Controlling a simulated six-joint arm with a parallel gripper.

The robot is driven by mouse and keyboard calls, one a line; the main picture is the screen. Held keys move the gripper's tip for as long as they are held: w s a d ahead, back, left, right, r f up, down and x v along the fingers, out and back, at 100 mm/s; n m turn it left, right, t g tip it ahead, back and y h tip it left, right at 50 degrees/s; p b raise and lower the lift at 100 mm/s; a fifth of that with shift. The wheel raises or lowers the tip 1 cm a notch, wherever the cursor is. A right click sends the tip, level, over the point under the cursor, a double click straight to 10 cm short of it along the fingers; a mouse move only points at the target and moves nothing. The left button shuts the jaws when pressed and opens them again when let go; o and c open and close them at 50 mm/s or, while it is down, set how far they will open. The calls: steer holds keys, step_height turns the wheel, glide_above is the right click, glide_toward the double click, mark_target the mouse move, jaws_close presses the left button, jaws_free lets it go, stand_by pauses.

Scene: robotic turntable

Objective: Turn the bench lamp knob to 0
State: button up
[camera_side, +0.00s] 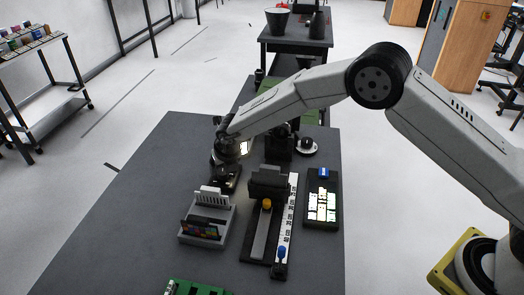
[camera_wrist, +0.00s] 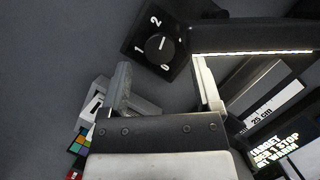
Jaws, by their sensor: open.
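The lamp knob (camera_wrist: 160,46) is a round black dial on a square black base in the wrist view, with white marks 0, 1 and 2 around it. A short white pointer line shows on its top, but I cannot tell for certain which mark it points at. In the side view the dark knob base (camera_side: 226,181) lies partly under my gripper (camera_side: 228,166). In the wrist view my gripper (camera_wrist: 163,82) is open, with nothing between its fingers. The knob appears just beyond the fingertips, apart from them in the picture.
A grey holder (camera_side: 207,224) with a colour chart stands in front of the knob. A black rail fixture (camera_side: 268,190) with a white ruler (camera_side: 286,217) is to the right, beside a lit display panel (camera_side: 322,205). The dark table (camera_side: 130,215) is bare at left.

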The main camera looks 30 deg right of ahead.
steer(key=shift+v, duration=2.45)
